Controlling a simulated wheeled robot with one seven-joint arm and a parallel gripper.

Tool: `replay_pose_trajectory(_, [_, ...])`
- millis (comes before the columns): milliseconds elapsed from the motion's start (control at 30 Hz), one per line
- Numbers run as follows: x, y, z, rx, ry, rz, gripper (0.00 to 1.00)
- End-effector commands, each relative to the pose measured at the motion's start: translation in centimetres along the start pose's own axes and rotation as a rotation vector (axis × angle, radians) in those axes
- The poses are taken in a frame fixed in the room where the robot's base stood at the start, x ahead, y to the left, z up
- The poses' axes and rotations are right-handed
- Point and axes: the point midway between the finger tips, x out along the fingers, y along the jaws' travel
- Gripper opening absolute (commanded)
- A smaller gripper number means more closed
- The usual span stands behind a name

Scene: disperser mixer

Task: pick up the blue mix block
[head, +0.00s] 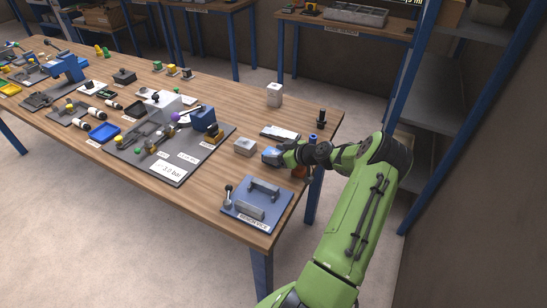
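A small blue block (270,155) is on the right part of the wooden table, between a pale grey block and my gripper. I take it for the blue mix block, but no label on it can be read. My gripper (283,154) is low over the table, right beside the block's right side. The fingers are too small and partly hidden, so I cannot tell whether they are open, touching the block or around it.
A pale grey block (245,146) stands just left. A blue bench-vice plate (257,204) lies in front, a flat pale plate (280,132) behind. A grey board (190,172) with mixer parts is further left. A white container (274,94) and black post (321,117) stand behind.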

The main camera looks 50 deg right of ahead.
Motion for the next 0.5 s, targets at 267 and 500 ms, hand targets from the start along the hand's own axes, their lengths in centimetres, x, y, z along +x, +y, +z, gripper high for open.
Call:
replay_pose_trajectory(267, [-0.01, -0.02, 0.07, 0.001, -0.002, -0.001, 0.15])
replay_pose_trajectory(500, [-0.11, 0.00, -0.20, -0.001, 0.001, 0.000, 0.12])
